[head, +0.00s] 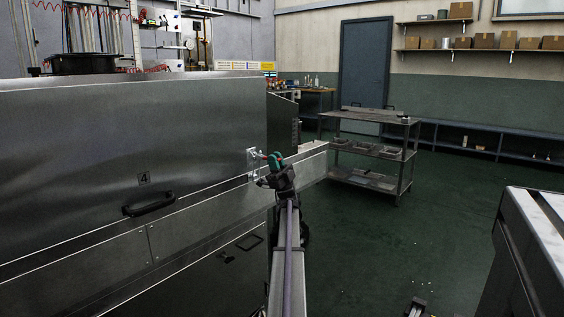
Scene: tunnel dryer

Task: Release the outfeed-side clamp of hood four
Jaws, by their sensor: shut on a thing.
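Hood four (70,135) is the large steel panel on the left, marked with a "4" plate (144,179) above a black handle (148,204). A small clamp (252,156) with a bright plate is fixed near the hood's right end, with a red-tipped part beside it. My gripper (271,166) is at this clamp, at the end of my arm reaching up from the bottom middle. It is shut on the clamp's lever, though the fingers are small and partly hidden by the wrist. The exact lever position is hard to make out.
A steel ledge (310,158) runs along the dryer below the hood. A shelved cart (372,121) stands beyond it. The green floor (400,235) between is mostly open.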

